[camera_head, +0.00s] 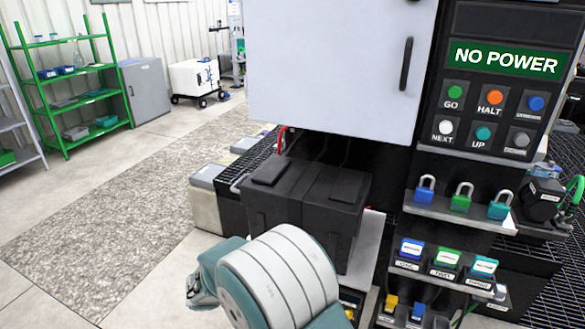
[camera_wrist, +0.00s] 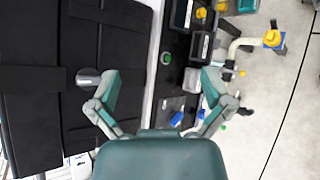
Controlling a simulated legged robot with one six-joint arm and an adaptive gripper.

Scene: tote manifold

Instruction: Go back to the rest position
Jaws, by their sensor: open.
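My gripper (camera_wrist: 160,86) shows in the wrist view with its two teal-tipped fingers spread wide and nothing between them. A black lidded tote (camera_wrist: 45,110) fills the left of that view, beside the left finger. In the head view the same kind of black tote (camera_head: 300,205) stands in front of the panel machine, and my teal and white arm is bent in front of it. My gripper cannot be made out in the head view. A round grey knob (camera_wrist: 88,78) lies by the left finger in the wrist view.
A panel (camera_head: 507,58) reading "NO POWER" with buttons stands at right, above a shelf of padlocks (camera_head: 461,200) and a lower shelf of coloured blocks (camera_head: 446,262). A white cabinet door (camera_head: 340,75) hangs above the tote. Open floor (camera_head: 120,200) lies left, before a green rack (camera_head: 70,85).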

